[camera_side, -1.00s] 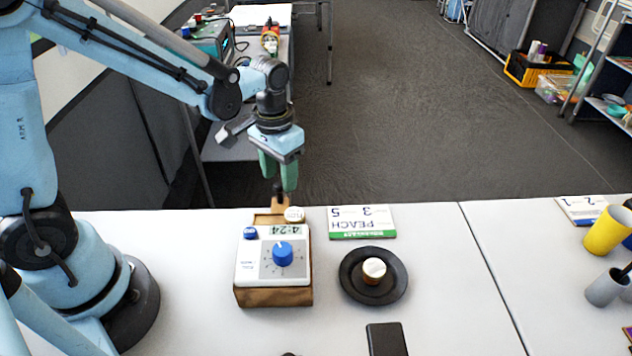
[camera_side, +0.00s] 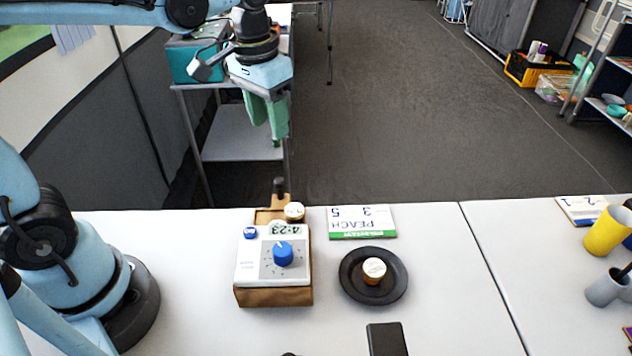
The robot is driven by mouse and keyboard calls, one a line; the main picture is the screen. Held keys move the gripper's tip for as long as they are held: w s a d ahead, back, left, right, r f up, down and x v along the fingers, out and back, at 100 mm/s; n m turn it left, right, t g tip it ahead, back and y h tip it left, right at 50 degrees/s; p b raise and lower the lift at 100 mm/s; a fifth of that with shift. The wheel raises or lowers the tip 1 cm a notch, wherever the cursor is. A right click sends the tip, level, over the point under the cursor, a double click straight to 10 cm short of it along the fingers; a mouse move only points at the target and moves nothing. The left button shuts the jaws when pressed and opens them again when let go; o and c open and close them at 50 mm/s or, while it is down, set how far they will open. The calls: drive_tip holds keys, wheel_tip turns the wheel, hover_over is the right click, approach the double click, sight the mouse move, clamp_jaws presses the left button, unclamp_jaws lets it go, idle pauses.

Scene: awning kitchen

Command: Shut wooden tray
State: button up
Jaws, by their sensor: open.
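The wooden tray (camera_side: 268,216) shows as a short strip of wood sticking out at the far side of the timer box, near the table's back edge. A dark knob (camera_side: 279,187) stands at its far end. The box (camera_side: 273,296) has a wooden base and carries a white timer (camera_side: 250,270) with a blue dial (camera_side: 283,253). My gripper (camera_side: 272,141) hangs above and behind the knob, clear of it, with green fingers pointing down. It holds nothing that I can see. The gap between its fingers is hard to see from this side.
A round white-topped piece (camera_side: 294,211) sits beside the tray. A black dish (camera_side: 352,290) holds a similar piece (camera_side: 374,269). A dark block (camera_side: 386,339) is at the front. Cups (camera_side: 606,232) stand far right.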

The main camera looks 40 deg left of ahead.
drive_tip(key=shift+s+a+f+t, duration=0.55)
drive_tip(key=shift+s+f+t, duration=0.8)
drive_tip(key=shift+s+t, duration=1.75)
drive_tip(key=w+d+m+g, duration=0.3)
drive_tip(key=d+m+g, duration=0.3)
drive_tip(key=d+m, duration=1.8)
drive_tip(key=shift+w+d+h, duration=0.15)
drive_tip(key=shift+d+h, duration=0.15)
drive_tip(key=shift+d, duration=0.4)
drive_tip(key=shift+f, duration=0.1)
drive_tip(key=n+g, duration=0.1)
drive_tip(key=n, duration=2.3)
approach(279, 180)
drive_tip(key=f, duration=0.8)
drive_tip(key=shift+d+f, duration=0.2)
drive_tip(key=shift+f, duration=0.15)
